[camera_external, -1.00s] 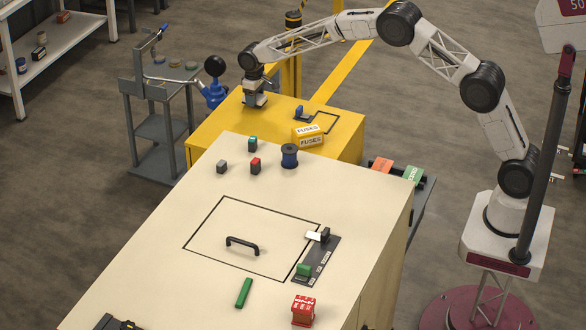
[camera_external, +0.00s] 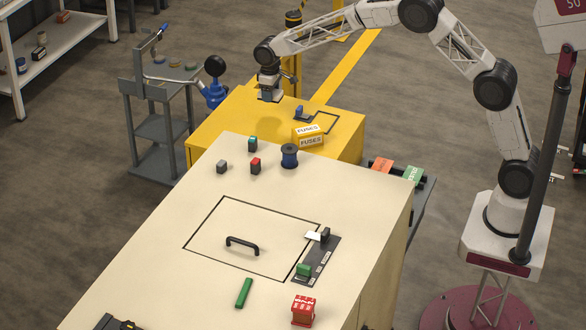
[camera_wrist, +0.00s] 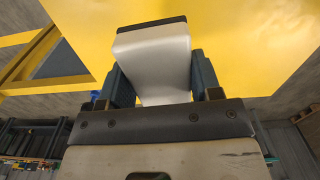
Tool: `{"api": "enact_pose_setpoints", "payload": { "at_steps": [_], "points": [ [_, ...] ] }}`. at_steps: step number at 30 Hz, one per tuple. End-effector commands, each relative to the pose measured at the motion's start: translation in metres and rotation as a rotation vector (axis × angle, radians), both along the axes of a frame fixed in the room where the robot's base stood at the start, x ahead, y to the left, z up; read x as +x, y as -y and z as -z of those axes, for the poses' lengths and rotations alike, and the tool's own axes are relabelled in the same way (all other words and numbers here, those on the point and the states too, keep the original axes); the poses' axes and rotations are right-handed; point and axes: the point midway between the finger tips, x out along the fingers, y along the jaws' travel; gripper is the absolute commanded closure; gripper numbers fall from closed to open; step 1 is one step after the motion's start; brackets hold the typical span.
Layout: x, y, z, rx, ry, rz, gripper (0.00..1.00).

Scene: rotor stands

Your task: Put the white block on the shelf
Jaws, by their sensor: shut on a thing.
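My gripper (camera_external: 268,95) is over the left back part of the yellow cabinet in the outside view. In the wrist view its two dark fingers are shut on a whitish-grey block (camera_wrist: 155,60) with a dark far edge. The block is too small to make out in the outside view. A white shelf unit (camera_external: 60,55) stands at the upper left, well away from my gripper, with several small items on it.
The yellow cabinet (camera_external: 225,120) carries a yellow fuses box (camera_external: 308,136) and a small blue item. A grey stand (camera_external: 160,128) with a blue tool stands left.

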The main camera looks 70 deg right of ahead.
Motion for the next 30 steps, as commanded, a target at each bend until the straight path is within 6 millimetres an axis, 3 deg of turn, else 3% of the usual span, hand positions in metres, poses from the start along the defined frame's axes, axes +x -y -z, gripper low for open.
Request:
{"api": "enact_pose_setpoints", "payload": {
  "at_steps": [17,30],
  "points": [
    [-0.138,-0.038,-0.008,0.000,0.000,-0.114,0.71],
    [-0.256,-0.059,-0.005,0.000,0.000,-0.200,0.71]
  ]
}}
